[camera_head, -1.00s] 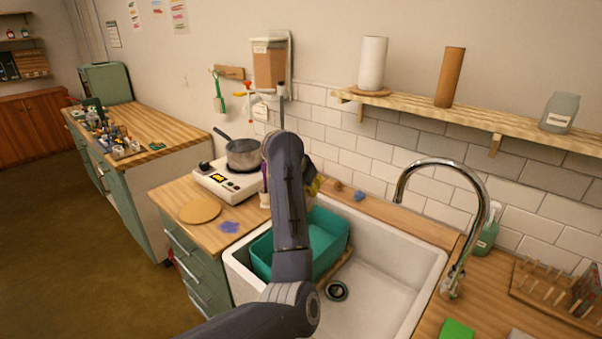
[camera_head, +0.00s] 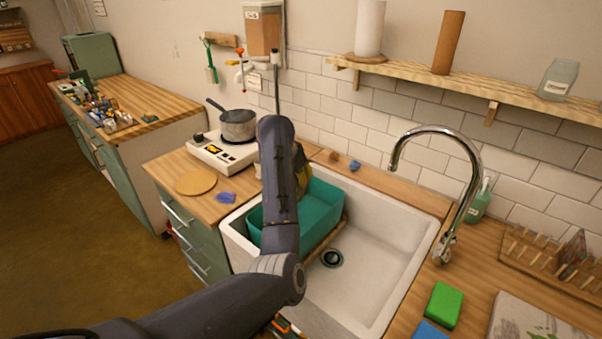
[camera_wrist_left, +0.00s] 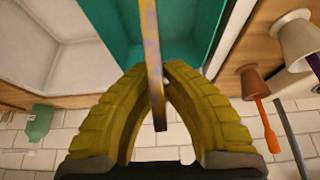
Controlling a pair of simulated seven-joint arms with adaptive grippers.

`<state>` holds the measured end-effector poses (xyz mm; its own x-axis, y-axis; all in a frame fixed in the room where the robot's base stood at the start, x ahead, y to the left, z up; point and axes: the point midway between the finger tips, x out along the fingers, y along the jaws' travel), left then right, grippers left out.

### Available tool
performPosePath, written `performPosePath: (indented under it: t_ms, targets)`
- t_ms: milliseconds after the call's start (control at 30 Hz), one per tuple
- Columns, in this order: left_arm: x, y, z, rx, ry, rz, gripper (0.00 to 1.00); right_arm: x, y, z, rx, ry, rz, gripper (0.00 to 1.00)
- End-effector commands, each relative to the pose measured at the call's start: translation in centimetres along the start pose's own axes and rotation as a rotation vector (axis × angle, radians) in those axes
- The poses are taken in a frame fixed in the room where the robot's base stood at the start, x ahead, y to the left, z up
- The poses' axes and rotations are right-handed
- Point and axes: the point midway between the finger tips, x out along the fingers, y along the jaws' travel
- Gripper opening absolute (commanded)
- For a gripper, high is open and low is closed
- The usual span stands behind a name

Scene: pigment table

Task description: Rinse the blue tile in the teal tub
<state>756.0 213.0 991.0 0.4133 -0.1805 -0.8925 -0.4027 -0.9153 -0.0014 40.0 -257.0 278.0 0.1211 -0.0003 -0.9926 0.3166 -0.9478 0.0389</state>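The teal tub (camera_head: 322,208) stands in the left part of the white sink (camera_head: 385,262). My left gripper (camera_head: 302,172) is at the tub, mostly hidden behind my own arm in the head view. In the left wrist view its yellow fingers (camera_wrist_left: 158,88) are closed on a thin tile (camera_wrist_left: 153,45), seen edge-on. The edge looks tan with bluish marks; its faces do not show. The tile lies in front of the teal tub (camera_wrist_left: 115,30) in that view; I cannot tell whether it is inside or above it. My right gripper is not in view.
The tap (camera_head: 470,180) arches over the sink's right side. A green sponge (camera_head: 444,305) and a blue item (camera_head: 429,331) lie on the right counter beside a wooden rack (camera_head: 545,258). A hotplate with a pot (camera_head: 238,125) stands on the left counter. The sink's right half is clear.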

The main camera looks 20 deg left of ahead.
Motion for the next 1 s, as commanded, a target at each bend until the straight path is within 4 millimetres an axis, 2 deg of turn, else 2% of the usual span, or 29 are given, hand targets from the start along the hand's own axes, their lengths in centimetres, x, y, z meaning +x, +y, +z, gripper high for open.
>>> performPosePath:
  t_ms: [1000]
  targets:
    - [7.6, 0.0, 3.9, -0.001, -0.001, 0.000, 0.00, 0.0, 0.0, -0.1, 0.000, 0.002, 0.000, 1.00]
